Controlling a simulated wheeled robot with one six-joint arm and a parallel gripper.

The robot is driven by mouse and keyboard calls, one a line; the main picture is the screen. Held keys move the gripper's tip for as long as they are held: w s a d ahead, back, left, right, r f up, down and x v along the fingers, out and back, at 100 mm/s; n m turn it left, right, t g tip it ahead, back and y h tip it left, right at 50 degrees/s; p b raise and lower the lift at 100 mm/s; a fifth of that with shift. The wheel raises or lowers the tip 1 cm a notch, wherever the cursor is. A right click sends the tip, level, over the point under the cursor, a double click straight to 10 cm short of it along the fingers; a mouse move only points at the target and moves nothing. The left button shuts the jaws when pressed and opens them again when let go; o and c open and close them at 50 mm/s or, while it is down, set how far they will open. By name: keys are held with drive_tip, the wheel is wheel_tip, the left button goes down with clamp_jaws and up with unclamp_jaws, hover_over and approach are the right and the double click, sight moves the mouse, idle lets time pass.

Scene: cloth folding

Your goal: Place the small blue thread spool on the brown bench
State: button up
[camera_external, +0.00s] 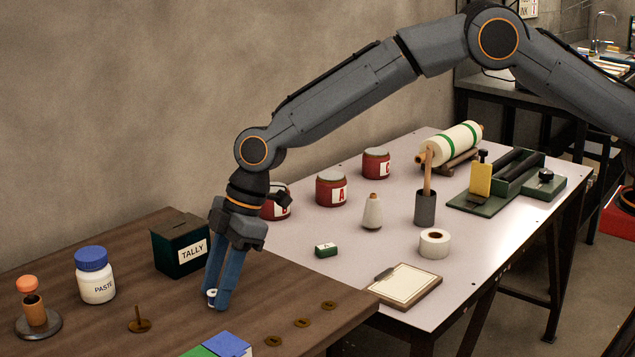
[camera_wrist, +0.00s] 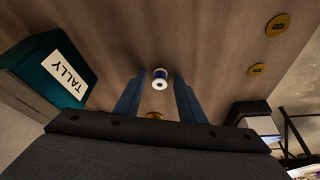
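The small thread spool (camera_external: 211,293) has white ends and a blue band. In the external view it is low between my fingertips, over the brown bench (camera_external: 60,262), and partly hidden. In the wrist view the spool (camera_wrist: 160,79) is between the tips of my blue fingers. My gripper (camera_external: 219,300) points down at the bench. The wrist view shows a narrow gap on each side of the spool, so my gripper (camera_wrist: 160,82) looks open around it. I cannot tell whether the spool touches the bench.
A green TALLY box (camera_external: 180,247) stands close behind my gripper. A paste jar (camera_external: 95,277), a brass spindle (camera_external: 139,319) and a stamp stand (camera_external: 36,312) are to the left. Brass discs (camera_external: 302,323) and blue and green blocks (camera_external: 222,345) lie at the front. A pale table (camera_external: 340,240) adjoins.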

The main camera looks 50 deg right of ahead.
drive_tip(key=b+v, duration=0.2)
drive_tip(key=v, duration=1)
drive_tip(key=shift+r, duration=0.15)
drive_tip(key=s+d+f+m+h, duration=0.15)
drive_tip(key=d+m, duration=0.25)
drive_tip(key=d, duration=1.1)
drive_tip(key=s+d+m+h, duration=0.1)
drive_tip(key=s+d+m, duration=0.2)
drive_tip(key=d, duration=1.1)
drive_tip(key=s+d+f+m+h, duration=0.1)
drive_tip(key=s+d+f+m, duration=0.1)
drive_tip(key=s+d, duration=0.9)
drive_tip(key=s+d+f+m+g, duration=0.1)
drive_tip(key=s+d+f+m, duration=0.2)
drive_tip(key=s+d, duration=0.8)
drive_tip(key=s+m, duration=0.1)
drive_tip(key=m, duration=0.1)
drive_tip(key=shift+d+f+m+h, duration=0.2)
drive_tip(key=shift+d+m+h, duration=0.1)
drive_tip(key=shift+h, duration=0.05)
